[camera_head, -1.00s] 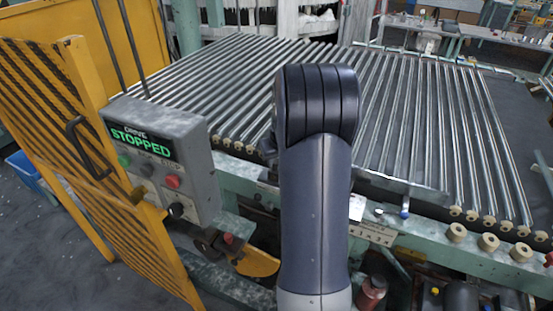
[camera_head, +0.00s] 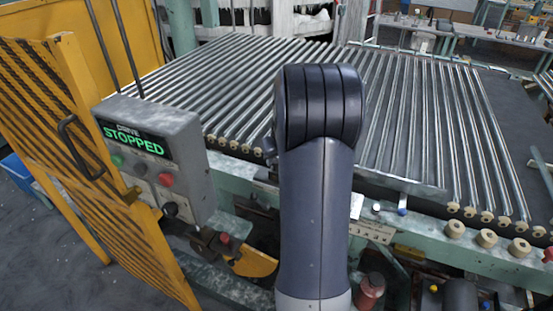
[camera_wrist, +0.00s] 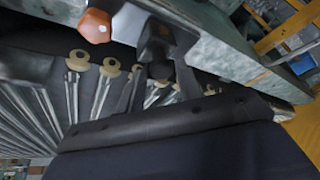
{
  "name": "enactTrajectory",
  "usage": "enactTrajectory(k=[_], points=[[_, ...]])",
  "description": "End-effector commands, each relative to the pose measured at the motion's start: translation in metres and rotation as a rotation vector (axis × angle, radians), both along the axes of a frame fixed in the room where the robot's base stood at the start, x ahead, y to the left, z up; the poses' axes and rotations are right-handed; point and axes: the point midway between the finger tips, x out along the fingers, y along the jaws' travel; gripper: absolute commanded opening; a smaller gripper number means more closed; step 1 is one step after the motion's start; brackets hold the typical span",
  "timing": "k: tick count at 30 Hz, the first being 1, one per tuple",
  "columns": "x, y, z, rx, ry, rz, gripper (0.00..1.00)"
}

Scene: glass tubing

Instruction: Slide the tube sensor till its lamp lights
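My gripper (camera_wrist: 160,68) shows in the wrist view as dark fingers near the roller ends, by the table's pale side rail (camera_wrist: 215,50). A dark block (camera_wrist: 163,35) is at the fingertips; I cannot tell whether it is held or is the tube sensor. An orange-red rounded knob or lamp (camera_wrist: 95,26) is beside it, and I cannot tell whether it is lit. In the head view my arm hides the gripper. A small blue-tipped fitting (camera_head: 402,208) is on the front rail, right of my arm.
A grey control box (camera_head: 170,185) reads "DRIVE STOPPED" in green. A yellow mesh gate (camera_head: 75,160) stands at the left. The metal rollers (camera_head: 235,80) fill the table behind my arm. Pale roller ends (camera_head: 486,238) line its front right. Dark floor (camera_head: 50,240) shows at lower left.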

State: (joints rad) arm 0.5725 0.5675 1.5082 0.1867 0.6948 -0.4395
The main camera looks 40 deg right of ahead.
Motion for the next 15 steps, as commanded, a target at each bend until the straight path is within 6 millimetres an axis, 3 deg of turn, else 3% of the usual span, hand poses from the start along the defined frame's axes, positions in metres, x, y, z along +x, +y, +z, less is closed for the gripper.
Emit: enactTrajectory(k=[4, 15], points=[[-0.0003, 0.0006, -0.0006, 0.001, 0.002, 0.0, 0.46], [-0.0032, 0.0015, 0.0072, 0.001, 0.001, 0.0, 0.46]])
